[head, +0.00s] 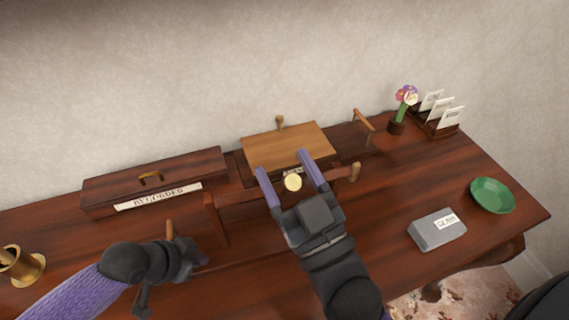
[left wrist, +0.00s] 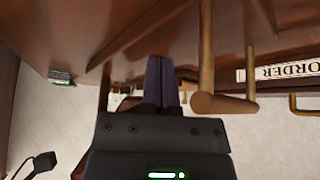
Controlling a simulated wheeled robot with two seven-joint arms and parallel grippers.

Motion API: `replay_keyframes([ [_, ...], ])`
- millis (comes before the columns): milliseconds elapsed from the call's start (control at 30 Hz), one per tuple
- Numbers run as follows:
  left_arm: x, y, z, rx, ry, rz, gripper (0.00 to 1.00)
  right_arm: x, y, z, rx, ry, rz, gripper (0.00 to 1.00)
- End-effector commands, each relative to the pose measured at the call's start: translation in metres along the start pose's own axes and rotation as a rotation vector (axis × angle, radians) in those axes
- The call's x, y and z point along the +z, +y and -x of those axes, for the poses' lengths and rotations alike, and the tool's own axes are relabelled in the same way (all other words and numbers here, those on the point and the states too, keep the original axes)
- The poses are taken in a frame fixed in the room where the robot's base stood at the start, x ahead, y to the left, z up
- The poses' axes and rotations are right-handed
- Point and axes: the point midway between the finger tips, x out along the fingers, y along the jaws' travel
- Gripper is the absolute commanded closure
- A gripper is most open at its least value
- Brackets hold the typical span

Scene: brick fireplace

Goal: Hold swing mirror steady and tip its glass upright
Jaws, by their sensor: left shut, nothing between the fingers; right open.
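What looks like the swing mirror stands mid-table in the head view: a light wooden panel (head: 290,146) lies nearly flat behind a dark wooden rail (head: 250,193) with posts. Which face holds the glass I cannot tell. My right gripper (head: 291,174) is open over the rail's front, its fingers either side of a pale yellow disc (head: 293,182); contact is unclear. My left gripper (head: 204,257) is shut and empty, low by the rail's left end. The left wrist view shows its closed fingers (left wrist: 162,82) beside a wooden rod (left wrist: 207,65), apart from it.
A brass pot (head: 30,268) is at far left. At right are a grey block (head: 437,231), a green bowl (head: 492,195), a flower pot (head: 397,127) and a card rack (head: 436,124). Table between block and rail is clear.

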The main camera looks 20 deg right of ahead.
Motion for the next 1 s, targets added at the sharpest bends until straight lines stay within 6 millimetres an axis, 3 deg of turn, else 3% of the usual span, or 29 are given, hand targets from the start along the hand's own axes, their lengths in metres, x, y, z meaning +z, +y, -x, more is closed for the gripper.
replay_keyframes([
  [333, 0.0038, 0.0021, -0.0021, 0.006, -0.009, 0.004, 1.0, 0.0011, -0.0003, -0.0083, -0.001, -0.002, 0.0, 0.3],
  [667, 0.004, 0.0021, -0.0022, 0.006, -0.01, 0.004, 1.0, 0.0012, -0.0002, -0.008, -0.001, -0.002, 0.0, 1.0],
  [1000, 0.0042, 0.0019, -0.0022, 0.006, -0.01, 0.004, 1.0, 0.0014, -0.0002, -0.0079, -0.001, -0.003, 0.001, 1.0],
])
